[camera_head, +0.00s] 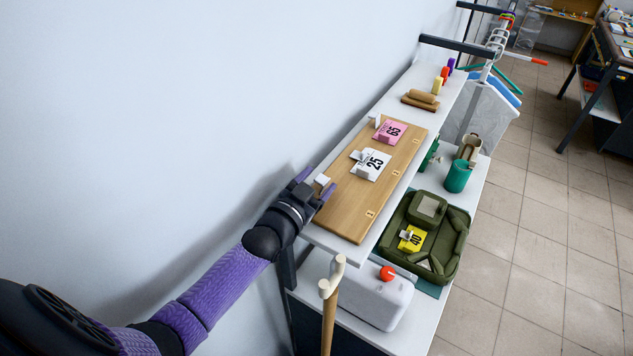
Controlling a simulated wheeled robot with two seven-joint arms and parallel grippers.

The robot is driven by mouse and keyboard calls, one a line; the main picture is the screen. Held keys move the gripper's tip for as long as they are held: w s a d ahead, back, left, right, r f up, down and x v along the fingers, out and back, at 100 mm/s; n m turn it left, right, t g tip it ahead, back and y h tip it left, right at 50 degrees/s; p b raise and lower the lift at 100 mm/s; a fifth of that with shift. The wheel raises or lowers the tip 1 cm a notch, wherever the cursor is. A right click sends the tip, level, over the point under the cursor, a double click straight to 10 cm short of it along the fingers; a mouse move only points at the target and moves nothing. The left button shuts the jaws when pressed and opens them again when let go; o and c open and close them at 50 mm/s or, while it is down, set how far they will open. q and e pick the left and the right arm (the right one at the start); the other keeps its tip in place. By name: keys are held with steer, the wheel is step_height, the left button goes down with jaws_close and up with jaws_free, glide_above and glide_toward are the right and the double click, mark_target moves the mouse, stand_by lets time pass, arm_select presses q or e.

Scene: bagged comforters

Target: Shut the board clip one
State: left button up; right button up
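A wooden board (345,217) lies on the white upper shelf along the wall, with small number labels on its front edge. At its near end a small white clip part (322,180) shows by my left gripper; whether it stands open or shut is hard to tell. Farther along, clips hold a white tag 25 (375,162) and a pink tag 65 (391,131). My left gripper (315,184) is open at the board's near left corner, its two purple fingers on either side of the white clip part. Contact cannot be made out. My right gripper is not in view.
A green bag (454,250) with a yellow tag 40 (412,237) lies on the lower shelf, near a green cup (457,177). A white case (365,293) and a wooden pole (329,318) stand nearer. Tiled floor is free at right.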

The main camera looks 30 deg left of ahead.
arm_select(q)
steer(key=shift+d, duration=0.1)
steer(key=s, duration=1)
steer(key=shift+a, duration=0.45)
